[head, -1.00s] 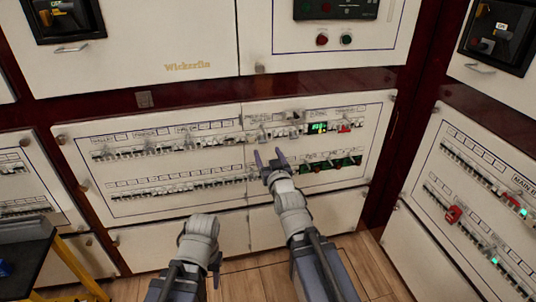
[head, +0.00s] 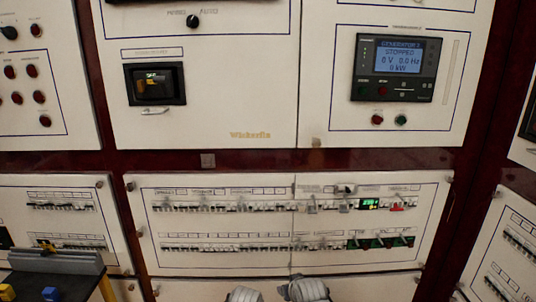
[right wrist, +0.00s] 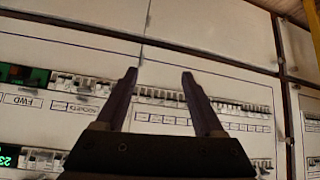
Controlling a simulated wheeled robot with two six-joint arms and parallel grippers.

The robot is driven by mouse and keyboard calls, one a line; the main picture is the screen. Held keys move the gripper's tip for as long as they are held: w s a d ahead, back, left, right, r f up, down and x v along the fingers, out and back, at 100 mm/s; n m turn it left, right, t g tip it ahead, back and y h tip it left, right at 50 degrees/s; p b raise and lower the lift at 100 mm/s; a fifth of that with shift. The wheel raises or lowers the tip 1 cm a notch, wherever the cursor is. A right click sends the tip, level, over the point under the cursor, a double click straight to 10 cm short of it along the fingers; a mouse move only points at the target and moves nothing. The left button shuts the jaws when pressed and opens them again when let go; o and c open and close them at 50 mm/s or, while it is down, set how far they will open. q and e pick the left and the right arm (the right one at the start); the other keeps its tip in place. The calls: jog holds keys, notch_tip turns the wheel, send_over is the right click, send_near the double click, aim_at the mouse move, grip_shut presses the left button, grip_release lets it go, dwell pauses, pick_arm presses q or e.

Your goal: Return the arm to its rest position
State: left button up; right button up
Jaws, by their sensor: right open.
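My right gripper (right wrist: 158,77) shows in the right wrist view with its two dark fingers spread apart and nothing between them. Behind the fingers is the breaker panel (right wrist: 190,68), seen upside down; I cannot tell the exact gap to it. In the head view only grey parts of my two arms show at the bottom edge, below the breaker panel (head: 220,228). Neither gripper's fingers show there. My left gripper is not in view.
A generator display (head: 402,55) reads STOPPED at the upper right. A dark bench top (head: 50,285) with blue and yellow pieces is at the lower left.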

jog(key=s+a+f+n+g+h, duration=0.1)
jog(key=s+f+g, duration=0.3)
jog(key=s, duration=0.5)
jog(key=s+a+f+n+g+h, duration=0.1)
jog(key=s+f+g, duration=0.1)
jog(key=s+g, duration=0.45)
notch_tip(320, 180, up, 38)
jog(key=s+t+p, duration=0.1)
jog(key=s+p, duration=0.1)
jog(key=p, duration=3.6)
jog(key=shift+a, duration=0.2)
